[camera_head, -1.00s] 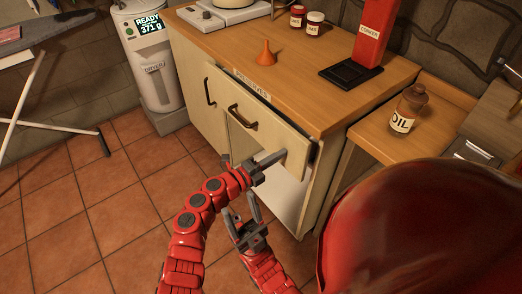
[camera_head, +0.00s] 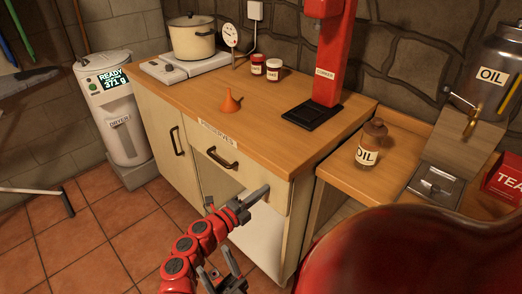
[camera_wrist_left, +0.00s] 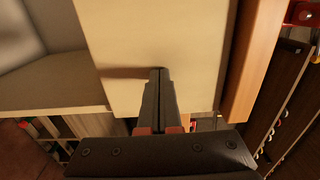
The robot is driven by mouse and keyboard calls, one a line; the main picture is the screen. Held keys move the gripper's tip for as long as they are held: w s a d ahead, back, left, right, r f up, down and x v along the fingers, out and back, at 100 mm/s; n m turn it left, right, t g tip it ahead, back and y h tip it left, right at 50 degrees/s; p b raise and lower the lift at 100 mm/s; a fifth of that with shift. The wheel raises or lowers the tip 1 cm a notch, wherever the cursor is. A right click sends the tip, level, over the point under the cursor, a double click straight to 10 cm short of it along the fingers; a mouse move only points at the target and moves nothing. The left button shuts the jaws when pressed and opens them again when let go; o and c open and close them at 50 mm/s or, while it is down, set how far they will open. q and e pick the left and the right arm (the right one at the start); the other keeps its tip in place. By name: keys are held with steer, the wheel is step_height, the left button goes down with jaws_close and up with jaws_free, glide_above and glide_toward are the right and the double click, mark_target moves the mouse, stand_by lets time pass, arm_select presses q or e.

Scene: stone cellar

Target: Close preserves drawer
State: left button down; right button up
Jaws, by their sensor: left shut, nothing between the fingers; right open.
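The preserves drawer (camera_head: 262,180) is the cream front with a dark handle (camera_head: 222,158), under the "PRESERVES" label (camera_head: 217,131) on the counter edge. Its front now looks close to flush with the cabinet; a small remaining gap cannot be ruled out. My left gripper (camera_head: 266,188) is shut and empty, its tips at the lower right part of the drawer front. In the left wrist view the shut fingers (camera_wrist_left: 158,72) point at the cream drawer front (camera_wrist_left: 135,30), touching or nearly so. My right gripper (camera_head: 220,263) is open and empty, low in front of the cabinet.
The wooden counter (camera_head: 190,95) holds a pot (camera_head: 192,40), an orange funnel (camera_head: 230,101), jars and a red corker (camera_head: 328,60). An open shelf space lies below the drawer. A lower side table (camera_head: 335,165) with an oil bottle (camera_head: 370,142) stands right.

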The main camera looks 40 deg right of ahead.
arm_select(q)
steer(key=a+p, duration=0.2)
steer(key=a, duration=1.2)
steer(key=shift+s, duration=0.25)
